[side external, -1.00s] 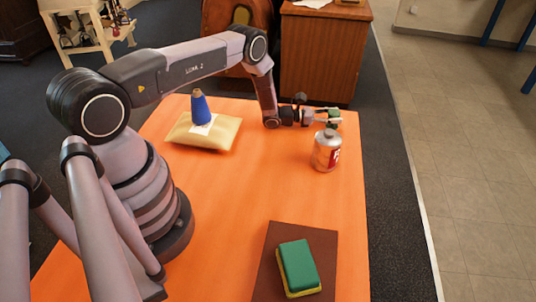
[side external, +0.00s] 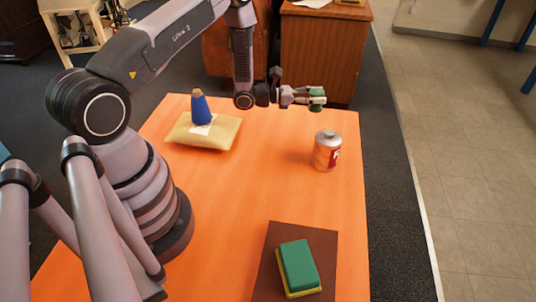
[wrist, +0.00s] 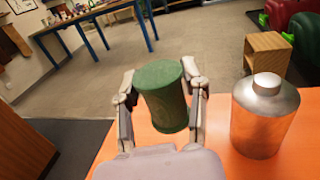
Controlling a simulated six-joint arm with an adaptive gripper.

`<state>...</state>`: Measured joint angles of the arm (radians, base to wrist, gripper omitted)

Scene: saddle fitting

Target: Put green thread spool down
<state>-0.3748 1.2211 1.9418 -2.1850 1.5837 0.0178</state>
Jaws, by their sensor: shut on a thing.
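The green thread spool (wrist: 162,100) is held between the two fingers of my gripper (wrist: 163,92) in the wrist view. In the side external view my gripper (side external: 312,98) is raised at the far end of the orange table, with the green spool (side external: 317,100) at its tips. My gripper is shut on the spool, and it is above the table surface (side external: 275,155). What is directly under the spool is hard to tell.
A metal can (side external: 327,151) stands upright near the table's right edge, close to my gripper. A green and yellow sponge (side external: 298,267) lies on a brown mat (side external: 267,280) in front. The table's middle is clear.

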